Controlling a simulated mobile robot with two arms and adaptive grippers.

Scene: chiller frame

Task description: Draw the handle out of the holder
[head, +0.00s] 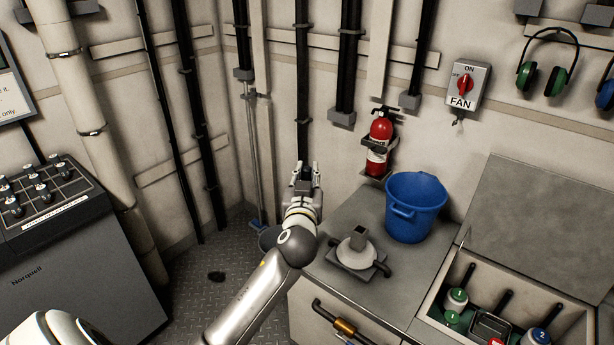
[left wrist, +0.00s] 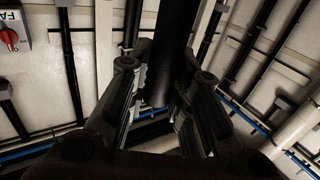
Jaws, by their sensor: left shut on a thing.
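My left gripper (head: 304,172) is at the middle of the head view, in front of the wall and left of the bench. It is shut on a dark handle, which is mostly hidden behind the fingers there. In the left wrist view a thick black bar, the handle (left wrist: 162,50), runs between the two fingers of the left gripper (left wrist: 165,72). I cannot clearly tell where the holder is, or whether the handle is still in it. My right gripper is not in view.
A pale fixture with a square grey socket (head: 358,238) stands on the bench (head: 350,210), left of a blue bucket (head: 415,207). A fire extinguisher (head: 379,145) hangs behind. An open bin is at right. Black pipes line the wall. Floor (head: 200,265) shows at left.

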